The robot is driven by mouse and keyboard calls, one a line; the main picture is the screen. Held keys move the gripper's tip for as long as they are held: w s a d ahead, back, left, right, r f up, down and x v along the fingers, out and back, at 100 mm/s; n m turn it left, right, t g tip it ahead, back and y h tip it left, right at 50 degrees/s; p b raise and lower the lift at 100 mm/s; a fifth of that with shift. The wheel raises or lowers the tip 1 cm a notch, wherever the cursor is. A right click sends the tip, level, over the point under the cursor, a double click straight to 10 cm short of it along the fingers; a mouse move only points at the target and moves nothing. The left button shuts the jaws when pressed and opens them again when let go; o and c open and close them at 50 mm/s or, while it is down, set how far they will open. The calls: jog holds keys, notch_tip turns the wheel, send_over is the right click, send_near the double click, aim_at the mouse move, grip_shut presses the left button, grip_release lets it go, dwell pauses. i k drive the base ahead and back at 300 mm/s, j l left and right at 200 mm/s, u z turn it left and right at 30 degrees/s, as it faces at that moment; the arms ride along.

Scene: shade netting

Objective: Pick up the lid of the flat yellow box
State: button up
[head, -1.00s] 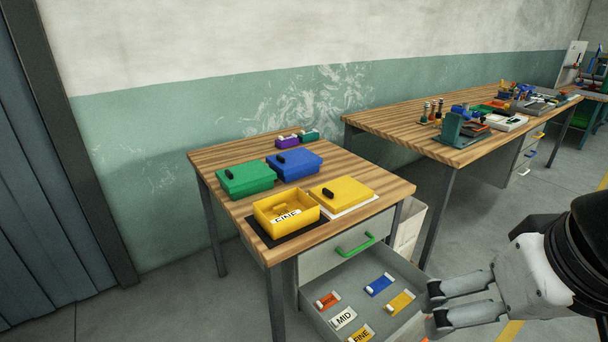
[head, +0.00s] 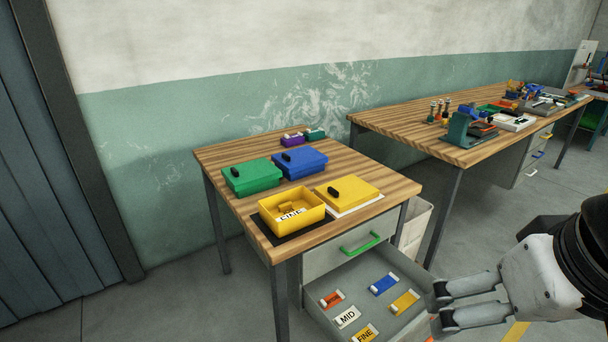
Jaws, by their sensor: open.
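The yellow lid (head: 352,191), flat with a black knob, lies on a white sheet (head: 374,202) at the right front of the near wooden table. The open yellow box (head: 291,209) stands to its left on a black mat (head: 262,228), with a FINE label and small yellow pieces inside. My gripper (head: 437,306) is open and empty at the lower right, beside the open drawer and well below and right of the lid. It is apart from the lid.
A green box (head: 252,177) and a blue box (head: 300,162) with lids stand behind. Small purple (head: 293,139) and teal boxes (head: 315,135) are at the back. The open drawer (head: 392,318) with labelled cards juts out in front. A cluttered second table (head: 416,130) stands right.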

aim_at(344, 194)
jog(key=i+j+z, duration=0.15)
jog(key=i+j, duration=0.5)
jog(key=i+j+z, duration=0.15)
jog(key=i+j, duration=0.45)
jog(key=j, duration=0.1)
